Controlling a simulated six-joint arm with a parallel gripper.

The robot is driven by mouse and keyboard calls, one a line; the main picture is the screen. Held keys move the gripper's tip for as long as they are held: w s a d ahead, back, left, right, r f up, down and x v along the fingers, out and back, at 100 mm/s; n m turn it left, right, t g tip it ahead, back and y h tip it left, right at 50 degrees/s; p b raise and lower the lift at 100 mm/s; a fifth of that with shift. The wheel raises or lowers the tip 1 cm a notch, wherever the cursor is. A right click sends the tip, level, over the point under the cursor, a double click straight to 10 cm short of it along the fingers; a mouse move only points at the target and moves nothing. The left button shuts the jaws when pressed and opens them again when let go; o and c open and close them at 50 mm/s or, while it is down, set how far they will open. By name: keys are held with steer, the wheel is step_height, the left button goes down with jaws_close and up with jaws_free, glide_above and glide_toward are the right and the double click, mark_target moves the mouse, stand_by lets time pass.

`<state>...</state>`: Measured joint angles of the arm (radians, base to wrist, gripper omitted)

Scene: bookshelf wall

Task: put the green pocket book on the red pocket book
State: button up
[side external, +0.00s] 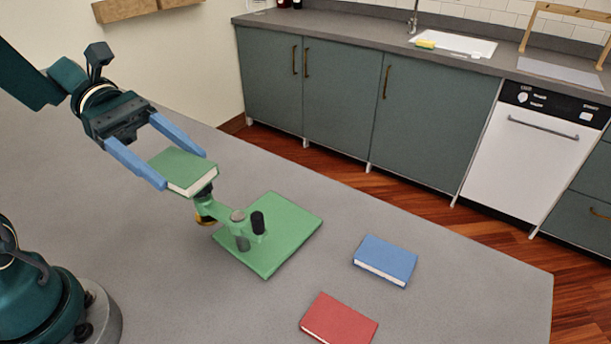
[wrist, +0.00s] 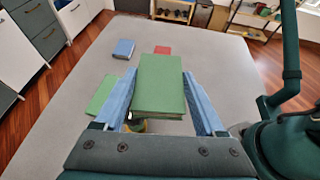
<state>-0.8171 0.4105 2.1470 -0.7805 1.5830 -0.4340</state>
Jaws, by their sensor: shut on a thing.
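The green pocket book (side external: 181,166) is between the two blue fingers of my gripper (side external: 181,169), held above the table. In the wrist view the green book (wrist: 160,82) fills the space between the fingers (wrist: 161,74). The red pocket book (side external: 339,319) lies flat on the grey table at the front, to the right of my gripper and apart from it. In the wrist view the red book (wrist: 163,50) shows beyond the far end of the green book, fully or partly in view.
A blue book (side external: 385,260) lies flat behind the red one. A green stand with a flat base (side external: 285,225) and upright posts stands just below and right of the held book; the gap between them is unclear. The table (side external: 430,315) is clear around the red book.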

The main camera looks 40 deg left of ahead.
steer(key=s+f+m+g+y, duration=0.1)
steer(key=s+f+m+g, duration=0.4)
steer(key=s+g, duration=0.1)
glide_above(207, 326)
steer(key=shift+m+g, duration=0.3)
steer(key=shift+g, duration=0.1)
step_height(207, 326, down, 7)
steer(key=shift+f, duration=2.1)
steer(key=shift+f, duration=0.15)
steer(key=o, duration=1.4)
steer(key=shift+c, duration=0.2)
